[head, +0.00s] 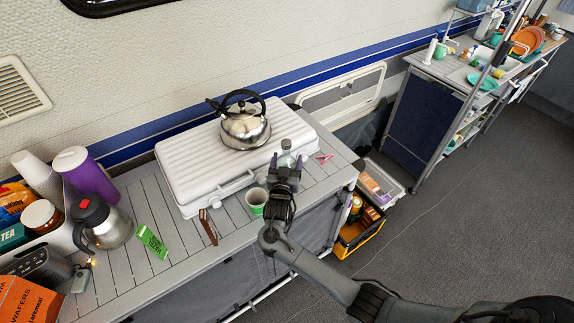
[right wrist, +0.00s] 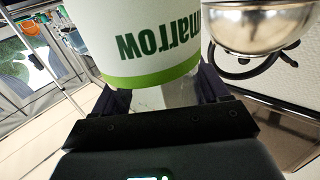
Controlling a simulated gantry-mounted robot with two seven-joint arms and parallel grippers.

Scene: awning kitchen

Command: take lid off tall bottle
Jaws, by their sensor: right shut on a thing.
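The bottle (head: 286,147) stands on the table in front of the white case, its clear grey top showing just beyond my right gripper (head: 287,165). In the right wrist view, which is upside down, the bottle's white label (right wrist: 135,40) shows dark green letters and a green band. My right gripper (right wrist: 172,98) is shut on the clear part of the bottle beside that band, a purple finger on each side. I cannot make out a separate lid. My left gripper is not in view.
A steel kettle (head: 245,122) stands on the white case (head: 180,155) behind the bottle.

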